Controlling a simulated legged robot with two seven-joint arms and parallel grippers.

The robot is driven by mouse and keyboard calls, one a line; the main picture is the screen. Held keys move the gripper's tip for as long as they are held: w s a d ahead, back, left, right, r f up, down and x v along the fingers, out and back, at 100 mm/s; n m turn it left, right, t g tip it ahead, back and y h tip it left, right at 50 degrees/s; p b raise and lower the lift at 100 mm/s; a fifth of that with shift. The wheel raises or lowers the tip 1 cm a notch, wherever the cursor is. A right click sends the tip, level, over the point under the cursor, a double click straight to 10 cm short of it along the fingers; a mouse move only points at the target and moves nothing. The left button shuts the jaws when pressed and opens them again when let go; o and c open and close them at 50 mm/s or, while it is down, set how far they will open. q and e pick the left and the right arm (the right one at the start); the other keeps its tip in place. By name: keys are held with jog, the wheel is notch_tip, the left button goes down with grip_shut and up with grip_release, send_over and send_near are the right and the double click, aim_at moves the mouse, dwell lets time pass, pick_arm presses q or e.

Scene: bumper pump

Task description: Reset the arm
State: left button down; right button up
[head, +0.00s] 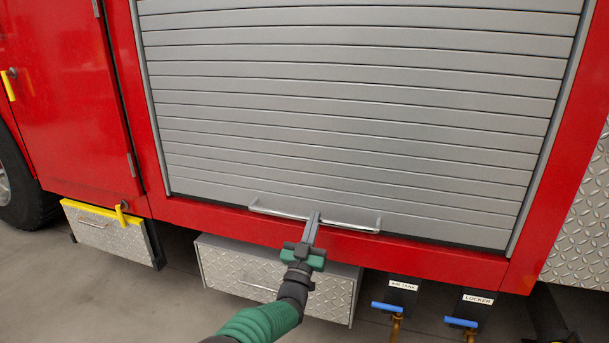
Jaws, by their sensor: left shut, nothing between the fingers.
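My left arm comes up from the bottom of the head view, with a green sleeve and a dark wrist. Its gripper (313,226) is shut and empty, with the fingers pointing up at the middle of the silver handle bar (350,226) of the roller shutter. The fingers overlap the bar in the picture; whether they touch it, I cannot tell. The grey slatted shutter (350,110) is down in its red frame. My right gripper is not in the view.
Below the shutter is a diamond-plate drawer (225,268), partly behind my wrist. Two blue-handled valves (387,307) (461,322) stick out at the lower right. A yellow-topped box (100,235) and a wheel (20,185) are at the left. Grey floor (60,295) is clear at the lower left.

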pick_arm(q)
jog(key=s+a+f+n+g+y+p, duration=0.1)
jog(key=s+a+f+g+y+p, duration=0.15)
jog(key=s+a+g+p, duration=0.5)
jog(key=s+a+f+g+y+p, duration=0.25)
jog(key=s+a+g, duration=0.2)
jog(key=s, duration=0.55)
jog(key=s+a+f+n+g, duration=0.1)
jog(key=s+a+g, duration=0.15)
jog(key=s, duration=0.65)
jog(key=s+a+f+g+y+p, duration=0.1)
jog(key=s+a+f+g, duration=0.15)
jog(key=s, duration=0.75)
jog(key=s+a+f+n+g, duration=0.15)
jog(key=s+g, duration=0.25)
jog(key=s, duration=0.5)
notch_tip(320, 180, up, 39)
jog(key=p, duration=3.8)
jog(key=shift+w, duration=0.2)
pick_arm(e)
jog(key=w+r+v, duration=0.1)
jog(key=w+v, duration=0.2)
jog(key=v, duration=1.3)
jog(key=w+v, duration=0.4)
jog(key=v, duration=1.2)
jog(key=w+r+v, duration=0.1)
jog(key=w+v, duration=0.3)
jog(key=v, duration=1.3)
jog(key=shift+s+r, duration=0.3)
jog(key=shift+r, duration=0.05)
